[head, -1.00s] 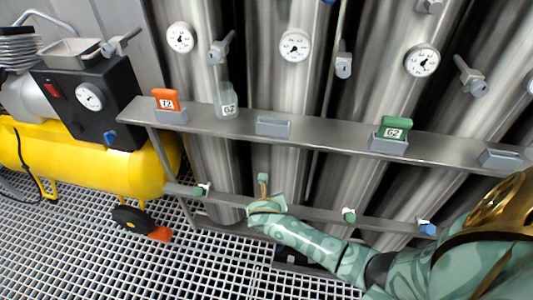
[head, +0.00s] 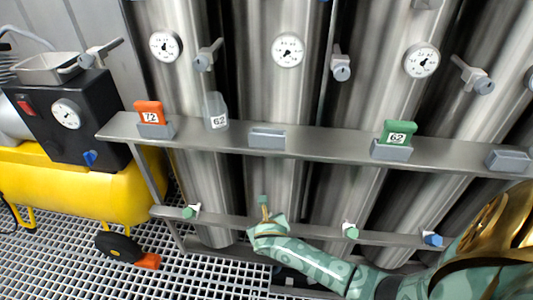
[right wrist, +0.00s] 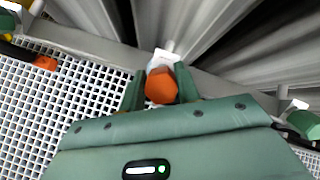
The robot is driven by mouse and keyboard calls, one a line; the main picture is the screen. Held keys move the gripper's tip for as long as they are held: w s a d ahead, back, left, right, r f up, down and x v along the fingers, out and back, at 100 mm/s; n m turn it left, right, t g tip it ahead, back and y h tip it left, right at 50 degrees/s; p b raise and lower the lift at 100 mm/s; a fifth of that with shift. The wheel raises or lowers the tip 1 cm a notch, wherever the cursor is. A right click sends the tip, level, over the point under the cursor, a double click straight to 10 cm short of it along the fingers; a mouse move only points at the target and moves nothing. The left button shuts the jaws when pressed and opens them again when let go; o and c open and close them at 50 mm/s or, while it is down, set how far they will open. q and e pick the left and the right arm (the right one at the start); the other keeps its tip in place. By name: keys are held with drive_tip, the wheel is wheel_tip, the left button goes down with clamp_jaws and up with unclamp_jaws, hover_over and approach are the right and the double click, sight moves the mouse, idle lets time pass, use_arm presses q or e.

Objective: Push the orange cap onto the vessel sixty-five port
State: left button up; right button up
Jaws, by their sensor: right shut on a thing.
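The orange cap (right wrist: 161,87) sits between the two green fingers of my right gripper (right wrist: 160,91) in the right wrist view. The gripper is shut on it. A white port (right wrist: 163,59) lies straight behind the cap and partly hidden by it; I cannot tell whether they touch. No number sixty-five is readable. My left gripper is not in view.
Green caps (head: 190,212) and (head: 350,231) and a blue cap (head: 432,240) sit on other ports along the lower rail (head: 305,229). The upper shelf (head: 330,139) carries an orange tag (head: 149,107) and a green tag (head: 399,127). A yellow tank (head: 70,185) stands left.

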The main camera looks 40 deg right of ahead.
drive_tip(key=shift+w+d+r+p, duration=0.1)
drive_tip(key=shift+w+r+p, duration=0.1)
drive_tip(key=shift+w+p, duration=0.15)
idle(0.3)
drive_tip(key=shift+f, duration=0.25)
drive_tip(key=shift+w+d+f, duration=0.1)
drive_tip(key=shift+d+f, duration=0.1)
drive_tip(key=shift+f, duration=0.1)
drive_tip(key=shift+w+d+f+b, duration=0.2)
drive_tip(key=shift+f+b, duration=0.35)
drive_tip(key=shift+b, duration=0.05)
drive_tip(key=o, duration=1.2)
drive_tip(key=shift+c, duration=0.2)
drive_tip(key=shift+r, duration=0.1)
